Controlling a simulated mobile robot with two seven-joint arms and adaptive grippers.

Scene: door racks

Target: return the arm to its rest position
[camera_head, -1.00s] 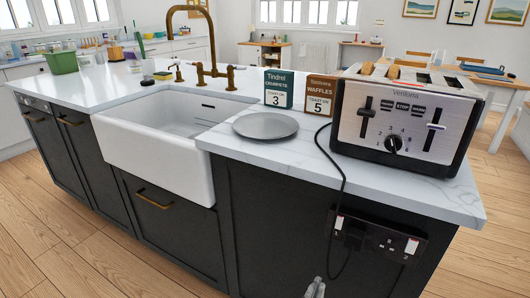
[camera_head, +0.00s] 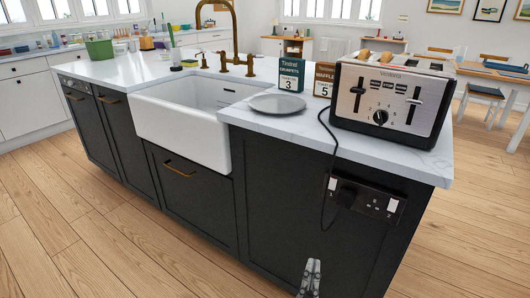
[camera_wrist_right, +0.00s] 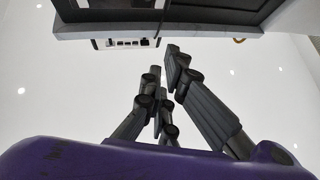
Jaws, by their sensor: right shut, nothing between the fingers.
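My right gripper (camera_head: 311,274) is low at the bottom of the head view, in front of the dark island cabinet and below the countertop. Its fingers are shut and hold nothing. In the right wrist view the dark fingers (camera_wrist_right: 163,82) point up the picture, apart from the counter edge. My left gripper is not in view. A silver and black toaster (camera_head: 391,98) stands on the right end of the counter, with bread showing in its slots. Its black cord hangs to a plug in the double socket (camera_head: 366,198) on the cabinet front.
The island worktop (camera_head: 300,125) overhangs the cabinet above my gripper. A grey plate (camera_head: 277,104), a green crumpets card (camera_head: 291,77) and a brown waffles card (camera_head: 324,80) stand by the toaster. A white sink (camera_head: 182,130) is left. The wooden floor is clear.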

